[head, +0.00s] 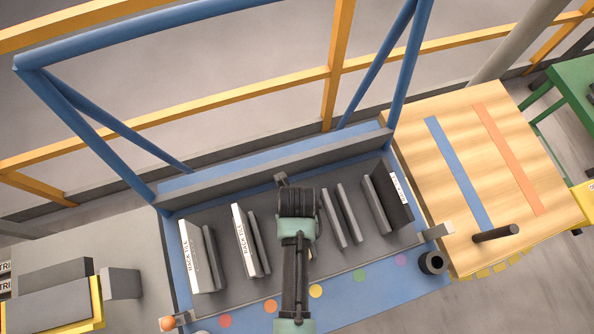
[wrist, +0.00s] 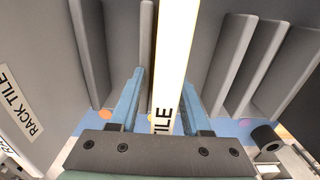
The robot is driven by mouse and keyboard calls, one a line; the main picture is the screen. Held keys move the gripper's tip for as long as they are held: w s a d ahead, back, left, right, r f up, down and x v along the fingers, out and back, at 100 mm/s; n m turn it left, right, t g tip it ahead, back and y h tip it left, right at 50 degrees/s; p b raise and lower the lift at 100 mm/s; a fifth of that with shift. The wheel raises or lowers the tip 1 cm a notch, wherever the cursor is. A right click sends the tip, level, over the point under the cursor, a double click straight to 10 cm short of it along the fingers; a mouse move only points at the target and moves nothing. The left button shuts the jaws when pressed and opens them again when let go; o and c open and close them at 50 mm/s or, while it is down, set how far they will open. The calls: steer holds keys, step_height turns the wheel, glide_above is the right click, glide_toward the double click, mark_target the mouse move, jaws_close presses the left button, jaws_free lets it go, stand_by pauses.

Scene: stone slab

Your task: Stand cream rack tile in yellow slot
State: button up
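A cream tile (wrist: 168,90) with a label ending in "TILE" runs between my gripper's fingers in the wrist view. My gripper (wrist: 163,80) is open, with one blue finger on each side of the tile. A dark gap shows between the left finger and the tile; the right finger is close to it or touching. In the head view my gripper (head: 298,205) is over the middle of the grey rack (head: 215,225) and hides the tile. The yellow dot (head: 316,291) is on the blue front strip, just right of my arm. The tile's lower end is hidden.
Two white-edged rack tiles (head: 188,256) (head: 244,241) stand at the left. A dark tile (head: 393,196) stands at the right, among grey dividers (head: 348,213). A wooden table (head: 460,150) is at the right. A blue frame (head: 100,125) rises behind the rack.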

step_height(320, 180, up, 12)
steer(key=shift+w, duration=0.1)
steer(key=w+d+r+n+t, duration=0.1)
steer(key=w+r+n+t, duration=0.95)
steer(key=w+r, duration=0.8)
steer(key=w+r+n+t, duration=0.2)
steer(key=r+n+t, duration=0.15)
steer(key=r, duration=0.65)
steer(key=w+r+n+t, duration=0.2)
steer(key=r+n, duration=0.3)
steer(key=r, duration=0.4)
steer(key=s+r+n+t, duration=0.3)
steer(key=s+r+n, duration=0.1)
steer(key=r, duration=0.6)
steer(key=s+r+n+t, duration=0.4)
steer(key=r+n, duration=0.1)
steer(key=r, duration=0.4)
steer(key=s+r+n+t, duration=0.4)
steer(key=s+r, duration=0.1)
steer(key=r, duration=0.5)
steer(key=shift+a+r, duration=0.35)
steer(key=shift+a, duration=0.1)
